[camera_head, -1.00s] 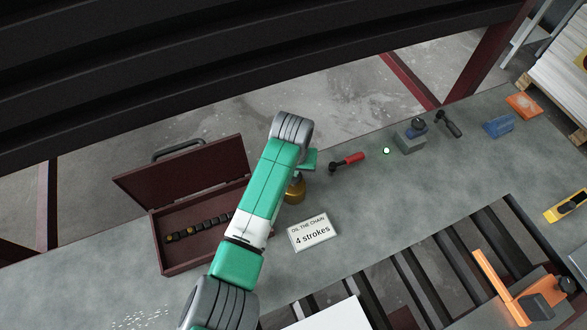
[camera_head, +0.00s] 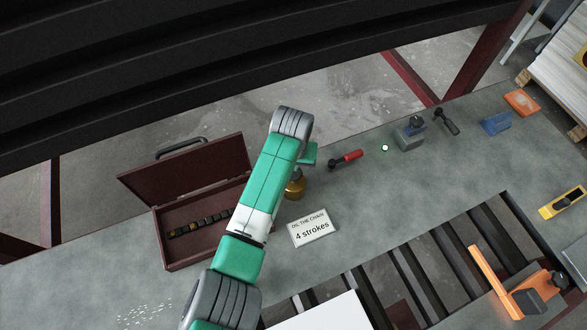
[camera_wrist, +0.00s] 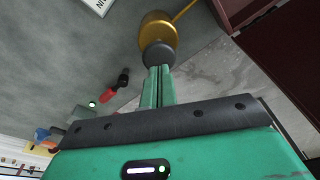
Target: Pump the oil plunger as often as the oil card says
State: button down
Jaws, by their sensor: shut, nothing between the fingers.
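The brass oil can (camera_head: 295,188) stands on the grey bench, partly hidden behind my arm in the head view. In the wrist view the oil can (camera_wrist: 158,28) shows its round gold body, a thin spout and a dark round plunger top (camera_wrist: 158,55). My gripper (camera_wrist: 158,71) is shut and empty, its fingertips at the plunger top; I cannot tell whether they touch it or how far it is pressed. The white oil card (camera_head: 313,229) lies beside the can and reads "OIL THE CHAIN 4 strokes".
An open dark red box (camera_head: 206,253) holding a chain stands left of the can. A red-handled tool (camera_head: 347,160), a small lit green button (camera_head: 385,148) and a grey block (camera_head: 408,138) lie to the right.

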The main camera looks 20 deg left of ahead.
jog(key=shift+f+b, duration=1.25)
jog(key=shift+f, duration=1.15)
notch_tip(320, 180, up, 4)
jog(key=p, duration=0.4)
jog(key=shift+f, duration=0.1)
jog(key=shift+f+b, duration=1.3)
jog(key=shift+f, duration=0.6)
jog(key=shift+r+p, duration=1.9)
